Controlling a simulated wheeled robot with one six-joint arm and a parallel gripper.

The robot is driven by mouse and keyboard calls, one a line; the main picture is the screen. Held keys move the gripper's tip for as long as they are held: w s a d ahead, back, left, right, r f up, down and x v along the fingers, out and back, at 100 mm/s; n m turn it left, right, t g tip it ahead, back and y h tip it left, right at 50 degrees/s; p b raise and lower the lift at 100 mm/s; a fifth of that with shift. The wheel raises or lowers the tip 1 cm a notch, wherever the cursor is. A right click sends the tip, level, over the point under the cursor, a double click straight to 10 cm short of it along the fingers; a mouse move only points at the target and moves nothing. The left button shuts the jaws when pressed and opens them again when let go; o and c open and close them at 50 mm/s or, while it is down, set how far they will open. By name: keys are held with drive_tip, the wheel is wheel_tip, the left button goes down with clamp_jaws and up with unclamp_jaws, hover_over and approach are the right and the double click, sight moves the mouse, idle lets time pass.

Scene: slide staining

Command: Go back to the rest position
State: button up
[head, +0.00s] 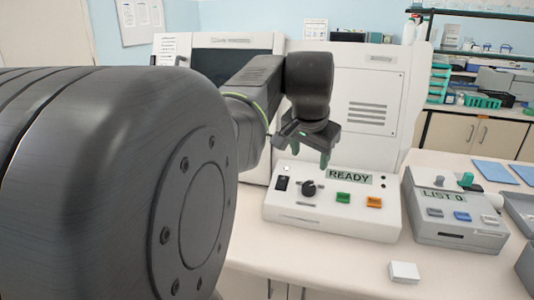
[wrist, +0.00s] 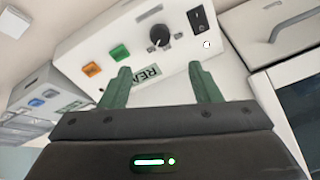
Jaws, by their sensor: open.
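My gripper (head: 312,158) hangs above the back edge of the control box (head: 285,213), with its green fingers pointing down. In the wrist view my gripper (wrist: 158,85) shows its two green fingers apart with nothing between them. The control box also shows in the wrist view (wrist: 140,45), with a black knob (wrist: 160,36), a green button (wrist: 120,52), an orange button (wrist: 92,69) and a black switch (wrist: 198,20). Its display (head: 348,177) reads READY. My dark arm fills the left of the head view and hides much of the bench there.
A second box (head: 425,227) reading LIST 0 stands to the right, with several buttons. A small white block (head: 404,271) lies on the front of the bench (head: 340,268). A large white machine (head: 375,100) stands behind the control box. Blue sheets (head: 493,172) lie at the right.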

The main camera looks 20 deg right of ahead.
sight(309, 187)
drive_tip(key=shift+f, duration=0.1)
drive_tip(key=x, duration=1.3)
drive_tip(key=shift+w+d+f+b, duration=0.1)
drive_tip(key=shift+d+f+b, duration=0.05)
drive_tip(key=shift+f+b, duration=0.2)
